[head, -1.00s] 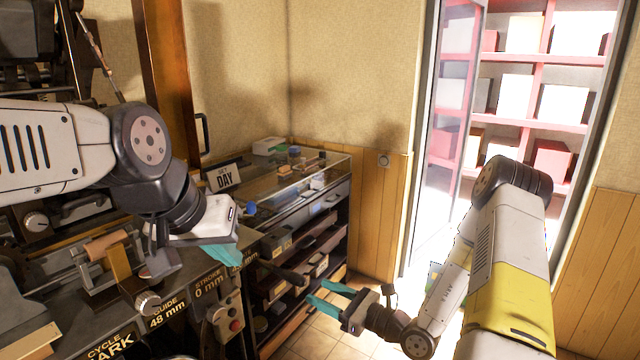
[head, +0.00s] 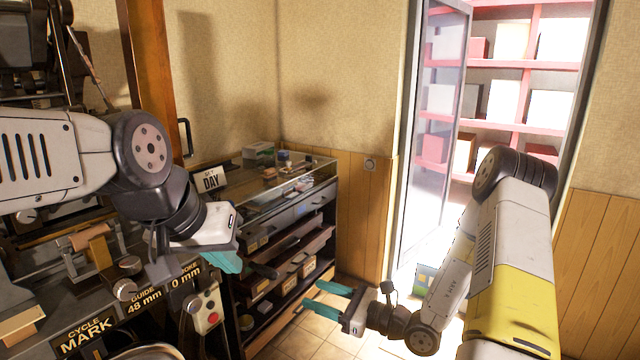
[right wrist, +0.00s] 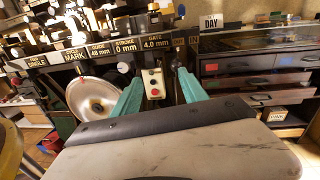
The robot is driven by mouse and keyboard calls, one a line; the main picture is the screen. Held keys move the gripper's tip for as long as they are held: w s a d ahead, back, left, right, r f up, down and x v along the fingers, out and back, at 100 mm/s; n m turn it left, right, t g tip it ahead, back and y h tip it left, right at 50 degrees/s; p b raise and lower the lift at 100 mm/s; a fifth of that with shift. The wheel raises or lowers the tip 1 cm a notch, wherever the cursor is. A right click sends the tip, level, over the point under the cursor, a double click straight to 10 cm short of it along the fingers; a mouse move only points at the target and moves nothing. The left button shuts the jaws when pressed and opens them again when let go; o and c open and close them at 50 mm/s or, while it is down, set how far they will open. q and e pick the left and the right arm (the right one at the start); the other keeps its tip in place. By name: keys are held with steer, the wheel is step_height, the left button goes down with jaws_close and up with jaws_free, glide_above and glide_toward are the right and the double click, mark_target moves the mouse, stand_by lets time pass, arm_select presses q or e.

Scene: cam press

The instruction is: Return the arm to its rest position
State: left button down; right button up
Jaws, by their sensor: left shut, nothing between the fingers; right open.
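My left gripper (head: 228,262) is in the left half of the head view, above the front of the machine. Its teal fingers are together and hold nothing. My right gripper (head: 327,300) is low in the middle of the head view, in front of the drawer cabinet. Its two teal fingers are apart with nothing between them. In the right wrist view its fingers (right wrist: 160,95) are spread, with the red-button control box seen between them, further off.
The machine's label panel (head: 85,335) reads cycle mark and guide 48 mm. A control box (head: 207,308) with buttons hangs at its side. A glass-topped drawer cabinet (head: 318,207) stands behind my right gripper. An open doorway with red shelves (head: 545,65) is at the right.

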steer(key=s+a+r+n+g+h, duration=0.1)
steer(key=s+r+n+g+h, duration=0.3)
steer(key=s+r+n+g, duration=0.9)
steer(key=s+d+r+n+t+h, duration=0.2)
steer(key=d+r+n+t+h, duration=0.2)
steer(key=d, duration=0.3)
steer(key=s+d+r+n+t+h, duration=0.2)
steer(key=d+r+n+t+h, duration=0.3)
steer(key=d, duration=0.3)
steer(key=shift+s+r+n+t+h, duration=0.35)
steer(key=shift+n+t, duration=0.25)
steer(key=shift+t, duration=0.3)
